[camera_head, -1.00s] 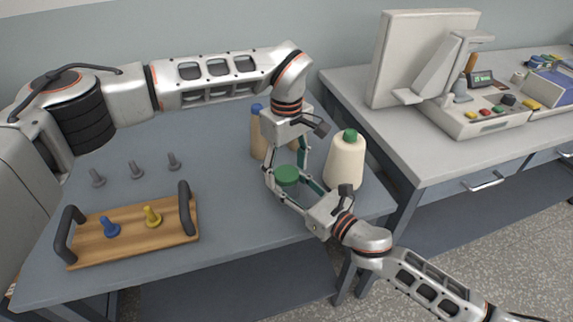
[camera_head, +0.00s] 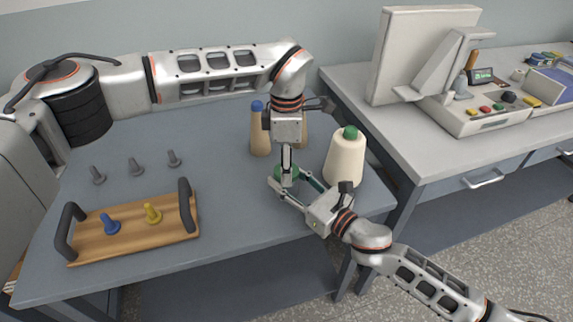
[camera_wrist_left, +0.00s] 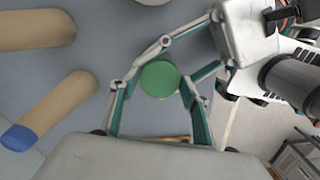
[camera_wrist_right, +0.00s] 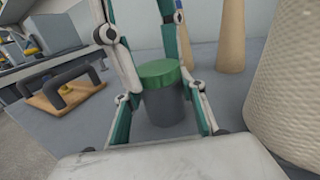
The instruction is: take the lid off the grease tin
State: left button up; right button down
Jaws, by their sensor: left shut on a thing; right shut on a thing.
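The grease tin has a dark grey body (camera_wrist_right: 165,106) and a round green lid (camera_wrist_right: 160,73), and it stands upright on the grey table. The lid sits on the body in the right wrist view. My left gripper (camera_head: 287,181) points straight down from above and is shut on the lid. The lid's top (camera_wrist_left: 160,79) shows between its fingers in the left wrist view. My right gripper (camera_wrist_right: 163,118) comes in low from the front right and is shut on the tin's body. In the head view the left fingers partly hide the lid, and the body is mostly hidden.
A cream cone with a green top (camera_head: 345,158) stands close right of the tin. A tan bobbin with a blue tip (camera_head: 259,130) and another tan one (camera_head: 301,132) stand behind. A wooden tray (camera_head: 88,243) with blue and yellow pegs and several grey pegs are at left.

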pick_arm(q)
jog(key=n, duration=0.5)
jog(key=shift+n, duration=0.3)
jog(key=n, duration=2)
jog(key=shift+r, duration=0.3)
jog(key=shift+r, duration=0.8)
jog(key=shift+r, duration=0.15)
